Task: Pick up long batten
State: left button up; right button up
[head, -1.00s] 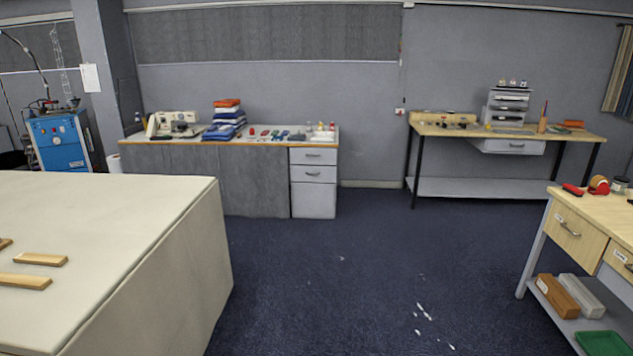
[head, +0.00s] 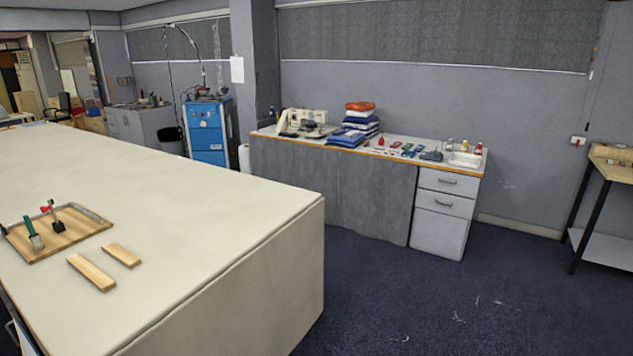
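Two light wooden battens lie flat on the near part of the long cloth table (head: 200,200) in the head view. The longer batten (head: 91,272) is nearer to me and to the left. The shorter batten (head: 122,255) lies just behind it to the right, roughly parallel and apart from it. Neither of my grippers is in view.
A wooden tray (head: 82,237) with a green-handled brush and a red-topped tool stands left of the battens. The table's right edge (head: 318,205) borders open blue floor (head: 440,305). A grey workbench (head: 345,185) and a blue machine (head: 207,130) stand behind.

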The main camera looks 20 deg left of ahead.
aim_at(104, 283)
jog(key=i+j+u, duration=0.15)
jog(key=i+u, duration=0.25)
jog(key=i, duration=0.3)
jog(key=i+l+u, duration=0.1)
jog(key=i+u, duration=0.35)
jog(key=i, duration=0.2)
jog(key=i+z, duration=0.15)
jog(key=z, duration=0.3)
jog(key=i+z, duration=0.1)
jog(key=z, duration=0.35)
jog(key=i+j+z, duration=0.1)
jog(key=z, duration=0.3)
jog(key=j+z, duration=0.1)
jog(key=z, duration=7)
jog(key=i+l+z, duration=0.15)
jog(key=l, duration=0.15)
jog(key=i+l+z, duration=0.1)
jog(key=l, duration=0.2)
